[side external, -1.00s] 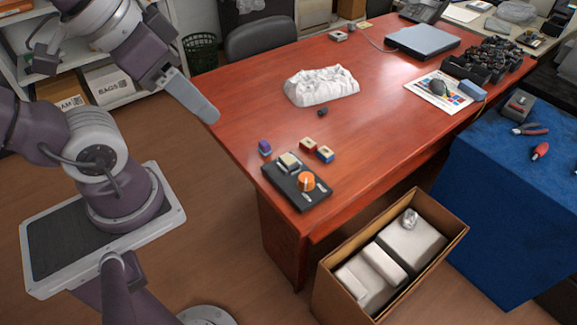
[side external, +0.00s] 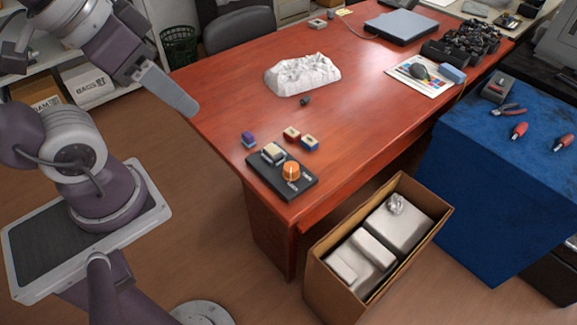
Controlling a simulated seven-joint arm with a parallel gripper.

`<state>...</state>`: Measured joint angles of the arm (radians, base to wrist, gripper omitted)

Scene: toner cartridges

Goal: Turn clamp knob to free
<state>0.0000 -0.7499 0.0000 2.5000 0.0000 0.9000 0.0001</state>
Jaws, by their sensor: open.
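The orange clamp knob (side external: 291,171) stands on a black base plate (side external: 262,176) near the front left corner of the red desk. Light lettering shows on the plate around the knob, too small to read. A pale block-like piece (side external: 273,153) sits on the same plate, behind and left of the knob. My gripper (side external: 182,103) is up and left of the plate, by the desk's left edge. It is seen side-on, open and empty, and well apart from the knob.
Small coloured blocks, one purple (side external: 248,139), one red (side external: 291,134) and one blue (side external: 309,143), lie behind the plate. A crumpled white bundle (side external: 302,75) and a small dark knob-like piece (side external: 305,101) lie farther back. An open cardboard box (side external: 428,222) stands before the desk.

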